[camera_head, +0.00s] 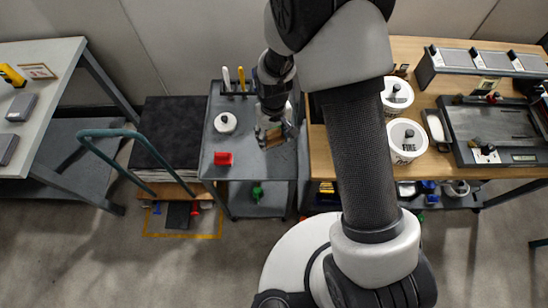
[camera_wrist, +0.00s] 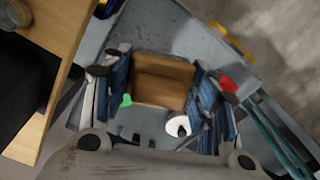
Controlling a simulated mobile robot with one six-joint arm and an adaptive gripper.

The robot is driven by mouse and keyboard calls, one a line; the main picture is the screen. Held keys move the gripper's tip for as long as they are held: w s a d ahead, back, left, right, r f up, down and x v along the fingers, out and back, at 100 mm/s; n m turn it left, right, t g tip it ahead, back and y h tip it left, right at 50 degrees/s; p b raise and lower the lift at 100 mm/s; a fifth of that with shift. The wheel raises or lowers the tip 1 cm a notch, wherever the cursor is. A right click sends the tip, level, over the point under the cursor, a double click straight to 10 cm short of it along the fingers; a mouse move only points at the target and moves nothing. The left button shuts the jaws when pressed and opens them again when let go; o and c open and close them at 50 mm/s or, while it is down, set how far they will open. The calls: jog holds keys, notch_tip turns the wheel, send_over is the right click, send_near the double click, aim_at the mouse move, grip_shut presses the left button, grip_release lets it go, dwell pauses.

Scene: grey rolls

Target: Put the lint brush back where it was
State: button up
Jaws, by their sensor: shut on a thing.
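My gripper (camera_head: 272,136) hangs over the right part of a grey cart's top (camera_head: 222,180) in the head view. It is shut on a brown, wood-coloured block-like thing, which looks like the lint brush (camera_wrist: 160,80). In the wrist view the brush sits between the blue-padded fingers, with its broad brown face toward the camera. In the head view only a small brown part of it shows below the fingers. I cannot tell for sure whether it touches the cart top. The arm hides the area right of the cart.
On the cart stand a white round thing (camera_head: 225,123), a red thing (camera_head: 223,159) and upright white and yellow handles (camera_head: 241,76) at the back. A wooden bench (camera_head: 440,95) with white tubs (camera_head: 404,140) is on the right. A teal-handled cart (camera_head: 165,130) stands left.

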aim_at(274, 162)
notch_tip(274, 162, down, 15)
jog(key=b, duration=0.3)
jog(key=shift+r, duration=0.2)
jog(key=shift+f, duration=0.25)
jog(key=o, duration=1.1)
jog(key=shift+r, duration=0.1)
jog(key=shift+r, duration=0.1)
